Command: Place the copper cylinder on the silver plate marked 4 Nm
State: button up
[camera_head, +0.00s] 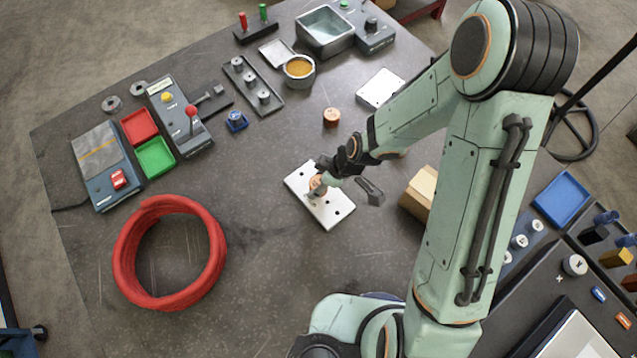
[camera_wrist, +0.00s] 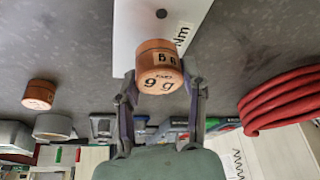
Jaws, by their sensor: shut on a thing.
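My gripper (camera_head: 322,180) is shut on a copper cylinder (camera_wrist: 160,65), which is held between both fingers (camera_wrist: 160,90) in the wrist view and carries black lettering. In the head view this cylinder (camera_head: 315,182) is partly covered by the fingers. It is over a silver plate (camera_head: 336,214) with dark holes. The plate (camera_wrist: 128,32) also shows behind the cylinder in the wrist view, with "Nm" printed on it; the number is not readable. I cannot tell whether the cylinder touches the plate.
Another copper cylinder (camera_head: 331,117) stands apart on the table; it also shows in the wrist view (camera_wrist: 40,94). A second silver plate (camera_head: 380,88) lies farther back. A red hose coil (camera_head: 124,243) lies at left, and a cardboard box (camera_head: 420,193) at right. Table between coil and plate is clear.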

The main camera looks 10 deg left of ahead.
jog(key=shift+f, duration=0.85)
jog(key=shift+f, duration=0.15)
jog(key=o, duration=1.2)
jog(key=w+v, duration=0.1)
jog(key=v, duration=1.1)
jog(key=s+d+r+m+h, duration=0.1)
jog(key=s+d+r+m, duration=0.2)
jog(key=s+m, duration=0.2)
jog(key=s+d+r+m+h, duration=0.1)
jog(key=s+d+r+m, duration=0.1)
jog(key=s+r+m, duration=0.2)
jog(key=s+d+r+m+g+h, duration=0.1)
jog(key=s+d+r+m, duration=0.2)
jog(key=s+r+m, duration=0.1)
jog(key=shift+s+d+r+m+h, duration=0.1)
jog(key=shift+s+d+m+h, duration=0.1)
jog(key=shift+s+m, duration=0.3)
jog(key=shift+s+d+r+m+h, duration=0.2)
jog(key=shift+s+m, duration=0.1)
jog(key=shift+s, duration=0.3)
